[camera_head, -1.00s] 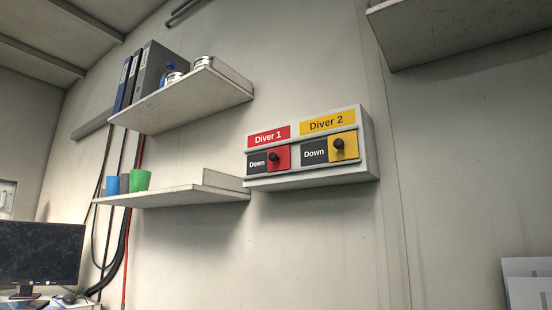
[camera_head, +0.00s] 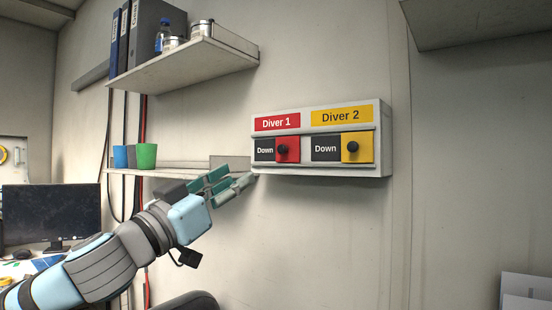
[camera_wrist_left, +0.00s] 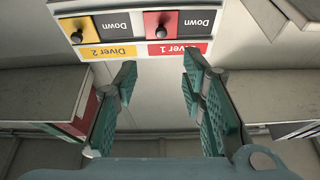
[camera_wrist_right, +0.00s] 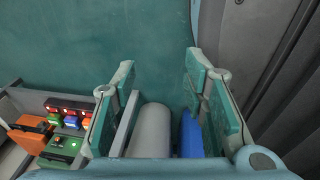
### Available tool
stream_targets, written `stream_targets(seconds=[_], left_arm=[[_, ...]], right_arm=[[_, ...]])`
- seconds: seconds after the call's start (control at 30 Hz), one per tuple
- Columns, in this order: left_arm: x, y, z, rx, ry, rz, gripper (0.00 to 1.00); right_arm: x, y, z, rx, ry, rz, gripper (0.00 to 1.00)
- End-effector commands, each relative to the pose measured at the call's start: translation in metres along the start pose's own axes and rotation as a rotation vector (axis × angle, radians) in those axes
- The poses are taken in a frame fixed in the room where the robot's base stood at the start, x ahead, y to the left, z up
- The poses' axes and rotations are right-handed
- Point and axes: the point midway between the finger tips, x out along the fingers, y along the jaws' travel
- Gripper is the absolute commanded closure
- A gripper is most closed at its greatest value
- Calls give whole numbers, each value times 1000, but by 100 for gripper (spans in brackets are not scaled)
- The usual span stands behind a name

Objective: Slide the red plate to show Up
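The red plate (camera_head: 287,149) with a black knob sits at the right of its slot under the red Diver 1 label (camera_head: 277,122). The word Down shows on the dark field to its left. In the left wrist view the panel appears upside down, with the red plate (camera_wrist_left: 159,25) beyond the fingers. My left gripper (camera_head: 248,176) is below and left of the panel, open and empty, apart from the plate; its spread fingers also show in the left wrist view (camera_wrist_left: 159,72). My right gripper (camera_wrist_right: 160,75) is open and shows only in its own wrist view.
The yellow plate (camera_head: 357,148) sits beside the red one, also showing Down. A lower shelf (camera_head: 190,171) with cups (camera_head: 146,156) is behind my left arm. An upper shelf (camera_head: 190,62) holds binders and jars. The wall below the panel is clear.

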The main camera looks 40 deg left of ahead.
Motion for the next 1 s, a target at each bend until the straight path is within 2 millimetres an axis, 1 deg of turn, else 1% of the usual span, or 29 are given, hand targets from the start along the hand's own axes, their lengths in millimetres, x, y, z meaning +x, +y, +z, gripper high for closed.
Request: stream_targets(seconds=[0.07,0.17,0.27,0.3,0.57,0.67,0.73,0.83,0.9,1.0], left_arm=[[4,1,-2,-37,-1,4,63],[14,0,-5,-39,-3,4,63],[29,0,-9,-40,-3,3,63],[36,0,-10,-40,-3,1,63],[75,-2,-13,-41,0,-1,63],[92,0,-13,-44,0,-1,63],[108,-2,-13,-46,1,-5,63],[126,-1,-10,-44,1,-3,63],[136,-2,-7,-41,1,-3,63],[143,-1,-4,-35,1,-2,63]], right_arm=[[-7,-1,0,3,2,-2,60],[-24,-3,1,9,-4,-8,60],[-51,-8,2,19,-11,-19,60],[-63,-10,2,25,-14,-24,60],[-135,-2,-7,23,-14,-22,60],[-162,1,-10,23,-14,-22,60],[-179,3,-12,23,-14,-22,60],[-195,4,-14,23,-14,-23,60],[-201,5,-14,23,-14,-23,60],[-204,5,-14,23,-14,-23,60]])
